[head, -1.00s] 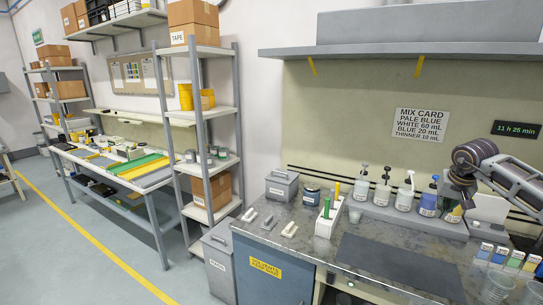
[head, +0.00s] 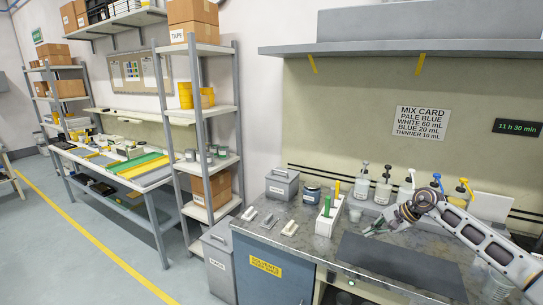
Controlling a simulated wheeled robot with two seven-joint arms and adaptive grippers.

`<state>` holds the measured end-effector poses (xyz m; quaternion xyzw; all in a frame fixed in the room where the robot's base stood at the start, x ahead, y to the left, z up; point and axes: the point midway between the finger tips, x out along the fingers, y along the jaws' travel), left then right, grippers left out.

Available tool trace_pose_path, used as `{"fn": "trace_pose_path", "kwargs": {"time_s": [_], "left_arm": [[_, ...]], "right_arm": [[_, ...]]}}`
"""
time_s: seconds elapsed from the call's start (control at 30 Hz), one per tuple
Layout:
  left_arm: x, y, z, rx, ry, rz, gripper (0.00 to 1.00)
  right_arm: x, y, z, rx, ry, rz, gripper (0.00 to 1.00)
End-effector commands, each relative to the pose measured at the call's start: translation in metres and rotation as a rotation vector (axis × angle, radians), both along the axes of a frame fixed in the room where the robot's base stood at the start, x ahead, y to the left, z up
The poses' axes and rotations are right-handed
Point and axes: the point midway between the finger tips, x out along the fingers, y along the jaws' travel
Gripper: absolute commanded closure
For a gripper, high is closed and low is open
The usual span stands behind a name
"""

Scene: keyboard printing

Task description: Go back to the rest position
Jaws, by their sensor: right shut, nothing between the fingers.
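My right arm (head: 475,233) reaches in from the right edge, low over the counter. My right gripper (head: 371,232) is at its left end, shut and empty, pointing down-left over the upper edge of the dark mat (head: 400,267). I cannot tell whether the fingertips touch the mat. My left gripper is not in view.
Several pump bottles (head: 383,187) stand behind the arm, some partly hidden by it. Left of the gripper are a white holder (head: 325,222) with green and yellow handles, a dark jar (head: 312,194) and a grey box (head: 282,185). A shelf (head: 400,48) hangs above.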

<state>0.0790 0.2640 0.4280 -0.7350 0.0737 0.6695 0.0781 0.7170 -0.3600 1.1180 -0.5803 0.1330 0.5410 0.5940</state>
Motion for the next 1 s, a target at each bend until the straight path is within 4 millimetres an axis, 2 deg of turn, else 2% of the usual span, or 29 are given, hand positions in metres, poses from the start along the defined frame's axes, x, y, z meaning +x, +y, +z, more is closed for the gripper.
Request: {"fn": "trace_pose_path", "kwargs": {"time_s": [0.03,0.2,0.5,0.77,1.0], "left_arm": [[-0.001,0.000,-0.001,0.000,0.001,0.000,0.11],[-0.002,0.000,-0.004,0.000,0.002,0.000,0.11],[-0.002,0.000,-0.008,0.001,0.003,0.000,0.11],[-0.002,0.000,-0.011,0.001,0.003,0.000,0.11],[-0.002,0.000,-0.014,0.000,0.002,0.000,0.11]], "right_arm": [[0.002,0.012,-0.014,0.069,0.026,-0.042,1.00],[0.009,0.043,-0.046,0.304,0.120,-0.202,1.00],[0.016,0.079,-0.108,0.707,0.334,-0.525,1.00],[0.014,0.090,-0.173,1.043,0.556,-0.847,1.00],[-0.002,0.085,-0.249,1.334,0.776,-1.183,1.00]]}}
